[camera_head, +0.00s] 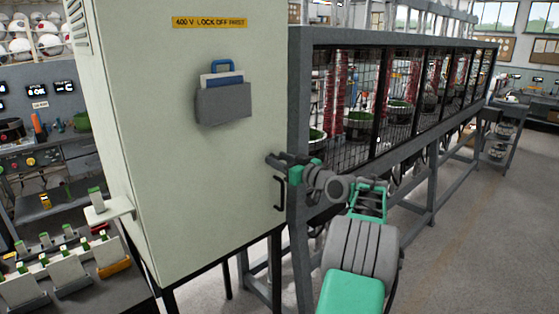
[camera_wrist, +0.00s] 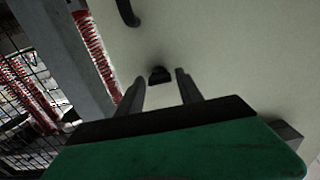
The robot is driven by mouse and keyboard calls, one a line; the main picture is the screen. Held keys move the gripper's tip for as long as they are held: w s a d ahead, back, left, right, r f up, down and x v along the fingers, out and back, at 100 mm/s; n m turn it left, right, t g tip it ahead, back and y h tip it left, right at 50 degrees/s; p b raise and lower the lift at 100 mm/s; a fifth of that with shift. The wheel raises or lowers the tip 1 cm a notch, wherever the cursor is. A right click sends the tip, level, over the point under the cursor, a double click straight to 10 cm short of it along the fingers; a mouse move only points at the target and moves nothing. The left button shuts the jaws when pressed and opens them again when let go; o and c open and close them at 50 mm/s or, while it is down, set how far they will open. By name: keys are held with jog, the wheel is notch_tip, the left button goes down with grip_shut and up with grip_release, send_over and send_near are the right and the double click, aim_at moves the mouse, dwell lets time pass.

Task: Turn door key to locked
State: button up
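The pale cabinet door (camera_head: 190,190) stands at the left of the head view and fills the upper right of the wrist view (camera_wrist: 240,60). A small dark key (camera_wrist: 159,75) sticks out from the door in the wrist view. It points toward the camera, and I cannot tell its turn angle. My gripper (camera_head: 272,160) is at the door's right edge, just above the black handle (camera_head: 280,193). In the wrist view my gripper's fingers (camera_wrist: 160,82) are apart, one on each side of the key, with gaps showing. In the head view the gripper hides the key.
A grey frame with black mesh panels (camera_head: 350,100) stands just right of the cabinet. The floor at right (camera_head: 480,240) is clear.

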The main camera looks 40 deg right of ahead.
grip_shut()
jog(key=shift+m, duration=0.4)
jog(key=m, duration=0.3)
jog(key=shift+d+r, duration=0.1)
jog(key=m+p, duration=0.2)
jog(key=m, duration=0.3)
jog(key=m+p, duration=0.2)
jog(key=m, duration=0.2)
jog(key=shift+d+m+p, duration=0.1)
jog(key=shift+m+p, duration=0.2)
jog(key=shift+f+m+p, duration=0.2)
jog(key=shift+m+p, duration=1.1)
jog(key=shift+m, duration=1)
